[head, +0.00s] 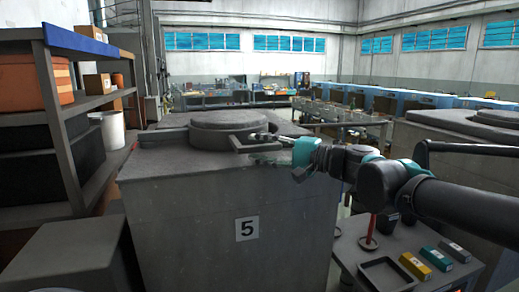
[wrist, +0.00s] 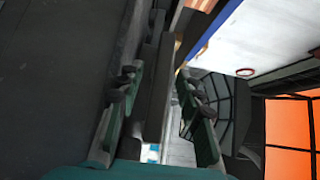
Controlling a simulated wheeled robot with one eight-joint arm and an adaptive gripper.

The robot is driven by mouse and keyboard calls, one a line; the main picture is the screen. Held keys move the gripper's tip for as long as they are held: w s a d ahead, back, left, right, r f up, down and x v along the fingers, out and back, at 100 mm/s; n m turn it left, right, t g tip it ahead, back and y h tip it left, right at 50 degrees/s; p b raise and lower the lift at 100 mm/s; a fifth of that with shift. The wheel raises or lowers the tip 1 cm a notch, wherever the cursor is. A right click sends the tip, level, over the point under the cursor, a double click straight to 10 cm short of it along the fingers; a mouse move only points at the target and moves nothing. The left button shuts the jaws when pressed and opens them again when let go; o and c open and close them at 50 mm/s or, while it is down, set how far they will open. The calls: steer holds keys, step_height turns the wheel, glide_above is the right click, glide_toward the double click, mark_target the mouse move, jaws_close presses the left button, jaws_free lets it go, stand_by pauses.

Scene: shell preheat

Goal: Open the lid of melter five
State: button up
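A grey handle bar (head: 245,148) sticks out at the lid's right front side. My gripper (head: 262,139) is at this handle, coming from the right. In the wrist view, the two green-and-dark fingers of my gripper (wrist: 160,80) stand apart on either side of a grey bar (wrist: 153,95), apparently the handle. A gap shows between the bar and the right finger. Exact contact at the left finger is unclear.
A shelf with an orange bin (head: 25,85) stands at left. A low table (head: 400,285) with a tray (head: 385,275) and several coloured blocks is at right front. Another melter (head: 470,130) stands at right. A white bucket (head: 110,128) stands behind melter five's left side.

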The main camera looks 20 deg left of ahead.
steer(key=shift+c, duration=0.6)
jaws_close()
steer(key=shift+a, duration=0.1)
